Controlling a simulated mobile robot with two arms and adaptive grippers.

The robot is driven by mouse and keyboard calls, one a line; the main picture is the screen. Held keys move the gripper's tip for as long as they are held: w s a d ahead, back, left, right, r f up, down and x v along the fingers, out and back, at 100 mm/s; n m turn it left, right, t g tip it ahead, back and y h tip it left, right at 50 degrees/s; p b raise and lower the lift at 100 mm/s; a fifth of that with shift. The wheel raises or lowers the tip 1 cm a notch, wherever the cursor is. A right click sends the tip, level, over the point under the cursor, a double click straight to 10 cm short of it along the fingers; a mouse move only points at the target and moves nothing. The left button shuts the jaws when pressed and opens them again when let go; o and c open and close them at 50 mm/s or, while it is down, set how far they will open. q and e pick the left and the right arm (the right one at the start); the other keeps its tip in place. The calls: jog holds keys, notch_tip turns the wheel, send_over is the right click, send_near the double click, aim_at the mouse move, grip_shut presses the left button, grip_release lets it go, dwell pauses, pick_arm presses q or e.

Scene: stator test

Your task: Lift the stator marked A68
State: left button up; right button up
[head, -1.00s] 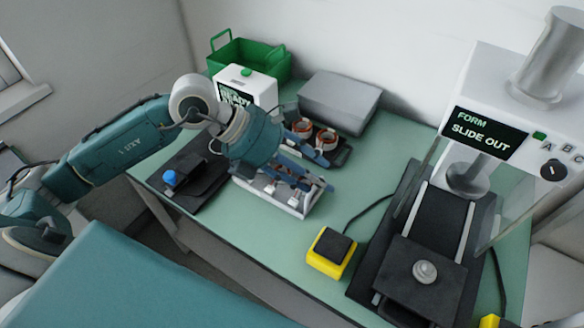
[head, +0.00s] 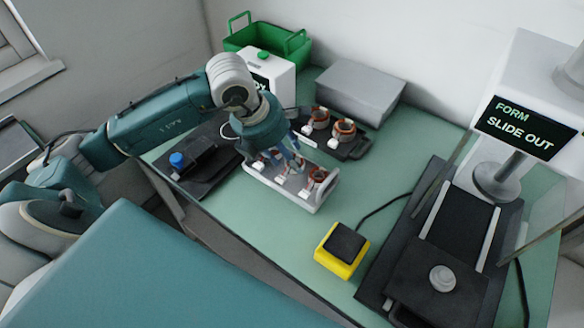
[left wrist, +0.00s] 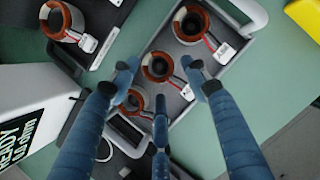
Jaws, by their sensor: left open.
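A white-rimmed tray (head: 318,202) holds three copper-wound stators with white tags. In the left wrist view, they are the upper stator (left wrist: 190,23), the middle stator (left wrist: 157,67) and the lower stator (left wrist: 132,103). The upper one's tag (left wrist: 221,51) bears dark lettering that I cannot read with certainty; A68 is not clearly legible on any tag. My left gripper (left wrist: 160,84) is open, its blue fingers spread around and above the middle stator, with nothing held. In the head view, my left gripper (head: 284,156) points down over the tray and partly hides its stators. My right gripper is out of view.
Two more stators (head: 319,117) (head: 344,130) sit on a black holder behind the tray. A grey box (head: 356,92), green basket (head: 285,43) and white display unit (head: 272,72) stand behind. A yellow pedal (head: 341,250) and a press station (head: 440,250) are right. Bare green tabletop lies between.

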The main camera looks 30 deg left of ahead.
pick_arm(q)
jog(key=b+x, duration=0.1)
jog(key=x, duration=0.2)
jog(key=shift+c, duration=0.2)
jog(key=c, duration=0.9)
